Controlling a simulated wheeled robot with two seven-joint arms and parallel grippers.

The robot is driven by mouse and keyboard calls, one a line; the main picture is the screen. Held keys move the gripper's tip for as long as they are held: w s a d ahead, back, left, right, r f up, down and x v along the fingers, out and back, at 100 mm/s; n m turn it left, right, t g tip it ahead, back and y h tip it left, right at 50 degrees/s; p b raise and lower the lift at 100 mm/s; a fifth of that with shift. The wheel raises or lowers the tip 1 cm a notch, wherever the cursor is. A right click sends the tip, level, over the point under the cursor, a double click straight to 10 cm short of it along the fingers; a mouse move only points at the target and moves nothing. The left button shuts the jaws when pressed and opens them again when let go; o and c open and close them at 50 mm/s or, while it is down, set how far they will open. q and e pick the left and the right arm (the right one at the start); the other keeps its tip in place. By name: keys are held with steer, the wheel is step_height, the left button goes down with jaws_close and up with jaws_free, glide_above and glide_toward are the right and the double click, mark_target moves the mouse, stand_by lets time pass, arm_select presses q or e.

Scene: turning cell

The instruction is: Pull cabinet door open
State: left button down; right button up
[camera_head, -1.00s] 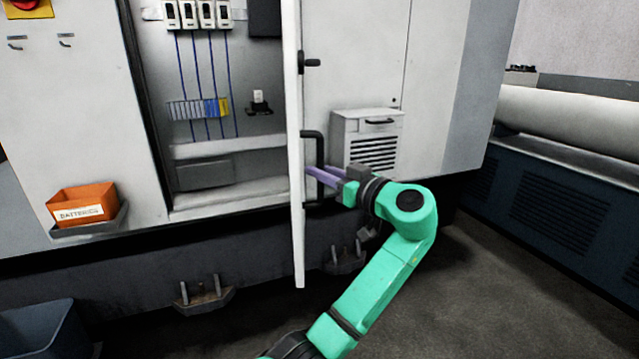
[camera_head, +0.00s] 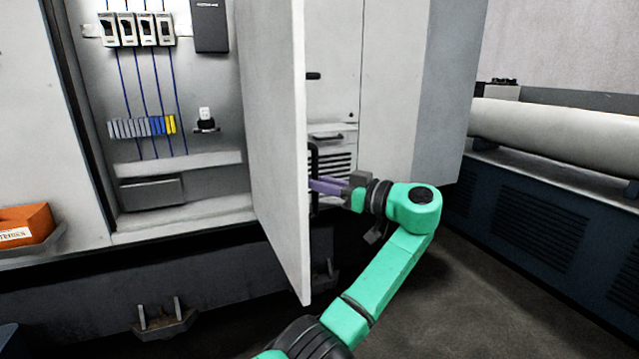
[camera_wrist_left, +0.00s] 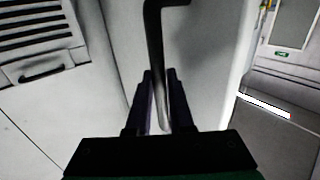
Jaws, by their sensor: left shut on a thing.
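The cabinet door (camera_head: 275,150) is a white panel standing far open to the right of the opening, with its inner face towards me in the head view. Its dark bar handle (camera_head: 314,162) is on the far side, partly hidden by the door edge. My left gripper (camera_head: 326,186) is shut on the handle from the right. In the left wrist view the handle (camera_wrist_left: 160,50) runs down between the two fingers of the left gripper (camera_wrist_left: 158,100). The right gripper is not in view.
The open cabinet (camera_head: 180,210) shows breakers (camera_head: 135,30), blue wires and terminal blocks. An orange bin (camera_head: 25,225) is at the left. A vented box (camera_head: 333,150) is behind the handle. A dark-blue machine (camera_head: 540,195) stands at the right, with bare floor before it.

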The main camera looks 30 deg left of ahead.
arm_select(q)
steer(key=shift+a+r, duration=0.1)
steer(key=shift+r, duration=0.1)
steer(key=c, duration=1.2)
jaws_free()
steer(key=o, duration=0.4)
steer(key=shift+a, duration=0.15)
steer(key=shift+a+f, duration=0.1)
steer(key=shift+f, duration=0.05)
steer(key=shift+d, duration=0.55)
steer(key=d, duration=1.3)
steer(key=shift+d, duration=0.25)
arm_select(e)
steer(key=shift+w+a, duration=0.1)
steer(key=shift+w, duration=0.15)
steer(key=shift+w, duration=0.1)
